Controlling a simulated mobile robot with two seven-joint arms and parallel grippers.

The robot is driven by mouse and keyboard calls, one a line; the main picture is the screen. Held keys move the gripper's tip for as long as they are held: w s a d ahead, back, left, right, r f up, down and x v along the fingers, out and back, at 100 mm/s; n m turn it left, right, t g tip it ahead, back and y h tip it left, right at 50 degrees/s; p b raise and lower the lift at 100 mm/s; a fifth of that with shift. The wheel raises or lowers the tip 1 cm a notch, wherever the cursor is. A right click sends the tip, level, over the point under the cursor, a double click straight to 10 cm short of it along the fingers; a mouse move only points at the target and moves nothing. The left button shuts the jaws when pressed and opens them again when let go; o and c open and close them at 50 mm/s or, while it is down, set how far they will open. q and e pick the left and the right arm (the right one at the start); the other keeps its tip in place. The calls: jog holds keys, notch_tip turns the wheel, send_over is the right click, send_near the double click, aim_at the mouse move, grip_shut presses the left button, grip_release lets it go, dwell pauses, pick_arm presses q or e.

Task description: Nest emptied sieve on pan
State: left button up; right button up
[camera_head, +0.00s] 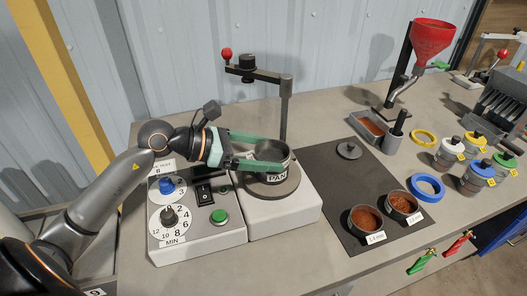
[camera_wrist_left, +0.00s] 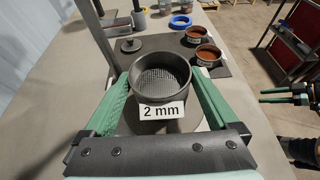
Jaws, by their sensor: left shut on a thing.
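My left gripper (camera_head: 277,153) has its green fingers closed on the sides of a dark round sieve (camera_wrist_left: 160,84) labelled "2 mm". In the left wrist view its mesh floor is bare. In the head view the sieve is over the pan (camera_head: 277,177), labelled "PAN", on the shaker's round plate (camera_head: 270,193). I cannot tell whether the sieve is seated in the pan or just above it. My right gripper (camera_wrist_left: 284,96) shows at the right of the left wrist view, its fingers apart and empty, away from the bench.
The shaker's post and clamp arm (camera_head: 285,105) stand close behind the sieve. On the dark mat (camera_head: 335,185) are a knobbed lid (camera_head: 348,150) and two sieves of reddish-brown granules (camera_head: 365,219) (camera_head: 403,204). Jars (camera_head: 450,152), blue ring (camera_head: 427,187) and red funnel (camera_head: 433,38) stand right.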

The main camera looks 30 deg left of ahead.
dwell(0.3)
pick_arm(q)
jog(key=o, duration=1.4)
jog(key=b+v, duration=0.2)
jog(key=v, duration=1)
jog(key=shift+s+a+r+b, duration=0.1)
jog(key=shift+s+a+b, duration=0.1)
jog(key=shift+b, duration=0.2)
jog(key=shift+d, duration=0.1)
